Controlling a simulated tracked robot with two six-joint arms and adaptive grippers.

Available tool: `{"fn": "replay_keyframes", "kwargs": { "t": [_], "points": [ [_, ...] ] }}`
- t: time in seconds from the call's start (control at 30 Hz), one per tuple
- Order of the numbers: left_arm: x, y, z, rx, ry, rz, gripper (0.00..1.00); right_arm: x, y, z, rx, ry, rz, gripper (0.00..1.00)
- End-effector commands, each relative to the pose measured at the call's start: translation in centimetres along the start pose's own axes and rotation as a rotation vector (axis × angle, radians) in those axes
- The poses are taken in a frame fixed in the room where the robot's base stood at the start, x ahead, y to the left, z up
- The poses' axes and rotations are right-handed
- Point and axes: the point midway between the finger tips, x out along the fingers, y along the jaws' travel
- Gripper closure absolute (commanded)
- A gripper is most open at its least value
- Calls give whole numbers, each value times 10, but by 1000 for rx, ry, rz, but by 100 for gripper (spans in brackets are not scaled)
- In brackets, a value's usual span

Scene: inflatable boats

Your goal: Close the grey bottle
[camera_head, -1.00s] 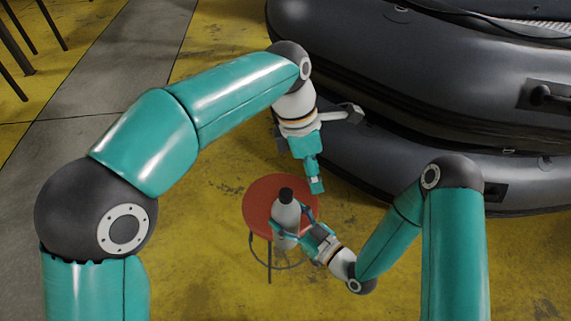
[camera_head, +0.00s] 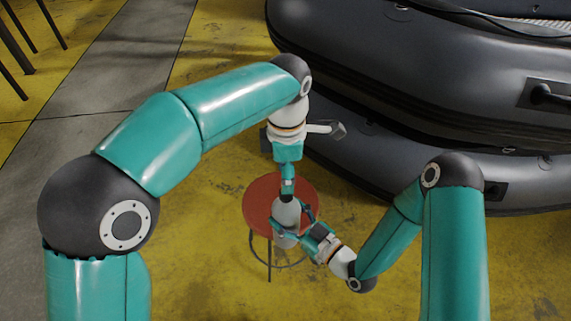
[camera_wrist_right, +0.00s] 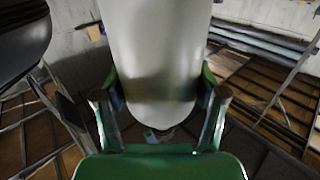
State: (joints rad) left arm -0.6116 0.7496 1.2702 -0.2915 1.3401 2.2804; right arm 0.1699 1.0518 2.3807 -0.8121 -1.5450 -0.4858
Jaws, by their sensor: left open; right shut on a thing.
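The grey bottle (camera_head: 286,217) is upright at the round red stool, with its lower part between the fingers of my right gripper (camera_head: 293,228). In the right wrist view the pale grey bottle (camera_wrist_right: 158,50) fills the upper middle, and my right gripper (camera_wrist_right: 160,92) has one finger on each side of it. My left gripper (camera_head: 288,190) points straight down at the bottle's top and is open. It covers the black cap and neck, so I cannot tell whether the fingers touch the cap or how the cap sits.
The red stool (camera_head: 260,196) stands on a yellow, worn floor. Large dark grey inflatable boats (camera_head: 420,75) are stacked behind and to the right, close to my left wrist. Dark metal legs (camera_head: 18,60) stand at the far upper left. The floor left of the stool is clear.

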Motion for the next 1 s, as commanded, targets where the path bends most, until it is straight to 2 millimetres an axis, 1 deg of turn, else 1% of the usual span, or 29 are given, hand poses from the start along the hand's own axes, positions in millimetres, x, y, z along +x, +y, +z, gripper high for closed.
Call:
{"fn": "replay_keyframes", "kwargs": {
  "t": [0.03, 0.1, 0.2, 0.33, 0.5, 0.73, 0.77, 1.0],
  "points": [
    [9, -1, -1, 1, 3, -4, 48, 0, 0, 0, 0, 1, 0, 100],
    [20, -1, 0, 1, 3, -4, 48, 0, 0, 0, 0, 1, 0, 100],
    [33, 0, -1, 0, 2, -3, 48, 0, 0, 0, 0, 1, 0, 100],
    [47, 0, -1, -1, 2, -2, 48, 0, 0, 0, 0, 1, 0, 100],
    [54, 0, 0, -1, 0, 0, 48, 0, 0, 0, 0, 1, 0, 100],
    [54, 0, 0, 0, 0, 0, 48, 0, 0, 0, 0, 1, 0, 100],
    [54, 0, 0, 0, 0, 0, 50, 0, 0, 0, 0, 1, 0, 100],
    [54, 0, 0, 0, 0, 0, 90, 0, 0, 0, 0, 1, 0, 100]
  ]
}}
